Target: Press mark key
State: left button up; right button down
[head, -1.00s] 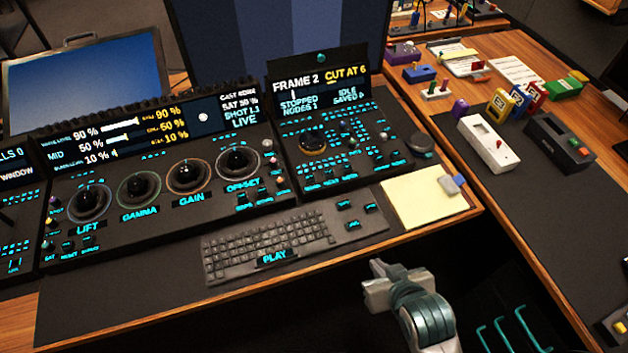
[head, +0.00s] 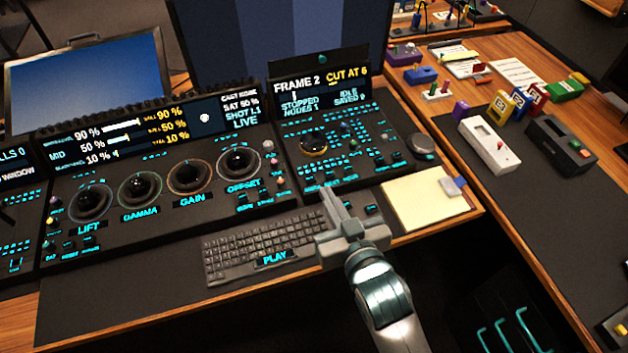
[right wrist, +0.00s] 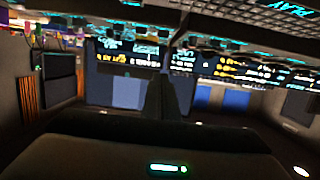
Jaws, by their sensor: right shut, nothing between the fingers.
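The right panel section (head: 372,172) carries small glowing cyan keys, a gold-ringed dial and a screen reading FRAME 2, CUT AT 6. A row of small keys (head: 330,179) lies along its lower edge; the labels are too small for me to pick out the mark key. My right gripper (head: 328,192) is shut and empty, its fingertips at or just above this lower row. I cannot tell whether they touch. It hides part of the keyboard's right end. In the right wrist view the shut fingers (right wrist: 169,85) point toward the blurred panel screens. My left gripper is not in view.
The keyboard (head: 240,250) with a PLAY key lies in front of the panel. A yellow notepad (head: 415,200) lies to the right of the gripper. Trackballs (head: 188,177) stand up at left. The right side table holds a white device (head: 487,146) and a black box (head: 560,147).

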aim_at(314, 191)
jog(key=shift+w, duration=0.1)
